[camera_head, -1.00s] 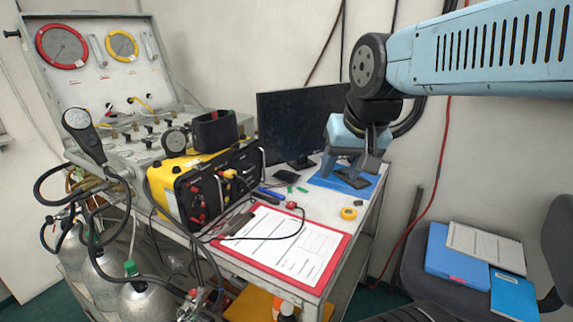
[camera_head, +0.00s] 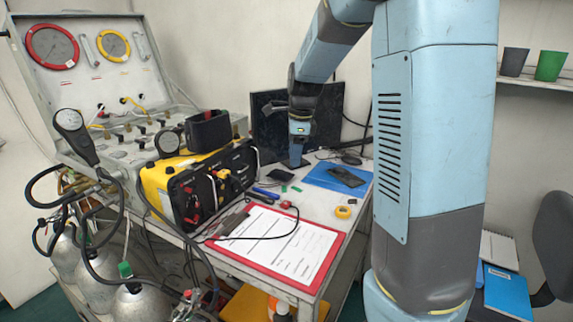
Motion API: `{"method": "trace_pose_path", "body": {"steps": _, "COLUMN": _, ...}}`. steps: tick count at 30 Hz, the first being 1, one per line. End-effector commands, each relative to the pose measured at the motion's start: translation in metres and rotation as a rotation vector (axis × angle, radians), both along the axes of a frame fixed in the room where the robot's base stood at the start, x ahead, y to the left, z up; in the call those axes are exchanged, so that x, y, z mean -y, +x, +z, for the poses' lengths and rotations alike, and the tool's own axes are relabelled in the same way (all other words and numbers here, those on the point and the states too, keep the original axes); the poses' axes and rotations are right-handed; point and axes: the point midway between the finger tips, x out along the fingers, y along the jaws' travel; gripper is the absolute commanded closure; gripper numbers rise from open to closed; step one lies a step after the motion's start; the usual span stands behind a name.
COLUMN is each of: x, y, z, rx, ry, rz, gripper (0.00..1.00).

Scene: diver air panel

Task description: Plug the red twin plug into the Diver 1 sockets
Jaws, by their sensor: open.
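The red twin plug (camera_head: 286,205) lies on the table just beyond the clipboard, at the end of a black cable. The yellow and black box (camera_head: 185,202) stands to its left, with red and black sockets (camera_head: 192,198) on its front. A yellow plug (camera_head: 223,174) sits at the right part of that front. I cannot read which sockets are Diver 1. My gripper (camera_head: 297,160) points down in front of the dark monitor, above the table behind the red plug. It is open and holds nothing that I can see; its fingertips are small and hard to make out.
A red clipboard (camera_head: 325,262) with papers lies at the table's front. Yellow tape (camera_head: 343,212), blue-handled pliers (camera_head: 265,192) and a phone (camera_head: 346,177) on a blue folder lie nearby. The monitor (camera_head: 268,128) stands behind. Gas cylinders and hoses crowd the left.

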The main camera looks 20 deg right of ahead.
Motion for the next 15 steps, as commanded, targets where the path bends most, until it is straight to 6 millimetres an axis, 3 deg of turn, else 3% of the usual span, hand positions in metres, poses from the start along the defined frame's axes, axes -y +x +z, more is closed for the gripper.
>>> {"method": "trace_pose_path", "body": {"steps": 6, "x": -0.004, "y": 0.047, "z": -0.043, "rx": -0.081, "ry": -0.028, "rz": -0.315, "gripper": 0.51}}
{"method": "trace_pose_path", "body": {"steps": 15, "x": -0.006, "y": 0.074, "z": -0.072, "rx": -0.115, "ry": -0.06, "rz": -0.531, "gripper": 0.51}}
